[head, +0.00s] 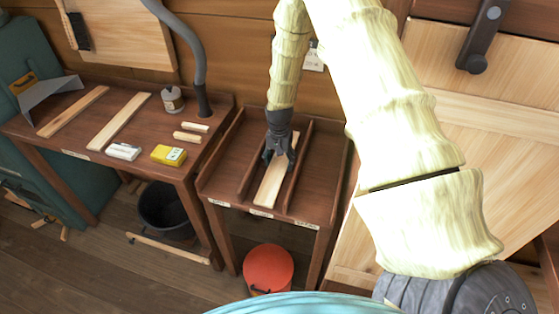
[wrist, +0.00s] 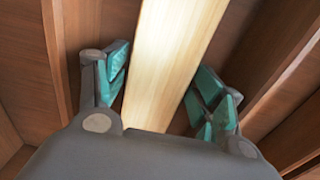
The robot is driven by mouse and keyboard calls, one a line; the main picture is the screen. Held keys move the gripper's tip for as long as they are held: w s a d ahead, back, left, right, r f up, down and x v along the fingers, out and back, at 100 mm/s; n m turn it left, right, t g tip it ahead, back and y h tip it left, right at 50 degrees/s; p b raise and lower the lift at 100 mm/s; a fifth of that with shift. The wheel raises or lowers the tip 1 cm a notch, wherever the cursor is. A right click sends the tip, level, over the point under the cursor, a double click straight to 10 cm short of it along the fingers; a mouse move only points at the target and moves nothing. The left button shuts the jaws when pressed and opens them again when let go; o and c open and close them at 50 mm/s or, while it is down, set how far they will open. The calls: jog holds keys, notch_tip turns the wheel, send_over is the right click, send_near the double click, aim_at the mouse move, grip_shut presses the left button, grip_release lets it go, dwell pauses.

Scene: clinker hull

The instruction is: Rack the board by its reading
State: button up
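A pale wooden board (head: 268,189) lies in the middle slot of a brown rack (head: 325,195), between two raised dividers. Its near end reaches the rack's front edge. My gripper (head: 279,156) is over the far part of this board, pointing down. In the wrist view, the board (wrist: 175,60) runs between the spread fingers of my gripper (wrist: 163,95), with a gap on each side. A yellow device with a small display (head: 168,155) lies on the workbench to the left; its reading is too small to tell. Small labels on the rack's front edge are unreadable.
The workbench (head: 75,140) holds two more pale boards (head: 120,120) (head: 73,111), a white block (head: 123,152), a jar (head: 173,100) and small wood pieces (head: 187,137). A red-topped bucket (head: 268,268) stands below the rack. A dark bin (head: 165,208) is under the bench.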

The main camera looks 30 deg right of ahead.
jog(key=shift+o, duration=0.7)
jog(key=shift+a+r, duration=0.1)
